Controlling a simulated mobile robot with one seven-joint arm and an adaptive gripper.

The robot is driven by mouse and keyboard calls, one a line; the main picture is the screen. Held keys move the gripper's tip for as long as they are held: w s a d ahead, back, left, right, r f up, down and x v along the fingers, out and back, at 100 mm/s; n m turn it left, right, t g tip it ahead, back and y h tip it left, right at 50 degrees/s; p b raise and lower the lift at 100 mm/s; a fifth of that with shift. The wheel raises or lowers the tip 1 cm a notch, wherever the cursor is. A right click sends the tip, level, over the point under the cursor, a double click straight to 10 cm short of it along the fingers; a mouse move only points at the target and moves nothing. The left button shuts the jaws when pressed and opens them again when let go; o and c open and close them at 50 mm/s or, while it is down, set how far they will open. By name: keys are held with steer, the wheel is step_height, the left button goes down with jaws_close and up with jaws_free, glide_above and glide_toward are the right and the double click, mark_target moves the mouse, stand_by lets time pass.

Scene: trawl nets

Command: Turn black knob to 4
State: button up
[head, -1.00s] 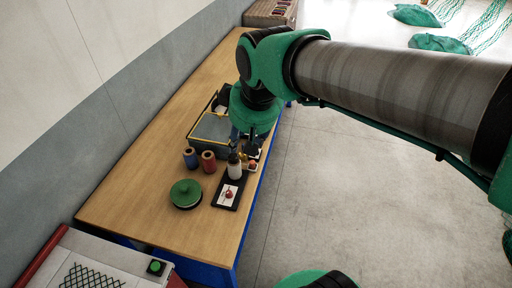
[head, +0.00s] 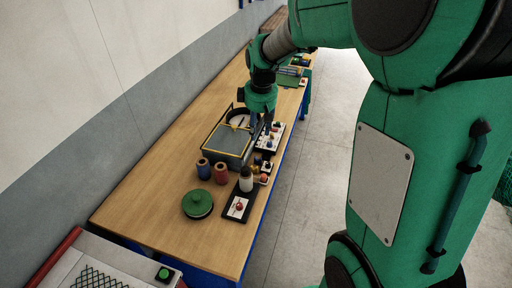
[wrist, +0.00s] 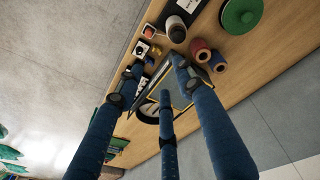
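My gripper (head: 262,119) points down over the bench, beside the grey box with yellow edging (head: 229,142). In the wrist view its three blue fingers (wrist: 158,78) are spread apart with nothing held between them. A white panel with several small coloured knobs (head: 272,137) lies just right of the gripper, partly hidden by the fingers. The knobs are too small to tell which is the task's black knob, and no number is readable.
A blue spool (head: 203,169), a red spool (head: 221,174), a white bottle (head: 246,180) and a green round lid (head: 197,204) stand toward the near end of the wooden bench (head: 150,205). A black board with a red knob (head: 238,207) lies near the right edge. The bench's near left is clear.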

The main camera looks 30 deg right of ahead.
steer(key=w+d+f+n+g, duration=0.1)
steer(key=w+d+f+n, duration=0.1)
steer(key=w+d+f, duration=0.55)
steer(key=n+p, duration=0.1)
steer(key=p, duration=0.1)
glide_above(268, 163)
step_height(268, 163, down, 10)
steer(key=shift+r+g, duration=0.15)
steer(key=shift+g, duration=0.25)
step_height(268, 163, down, 14)
steer(key=shift+r+b, duration=0.1)
steer(key=shift+b, duration=0.55)
jaws_close()
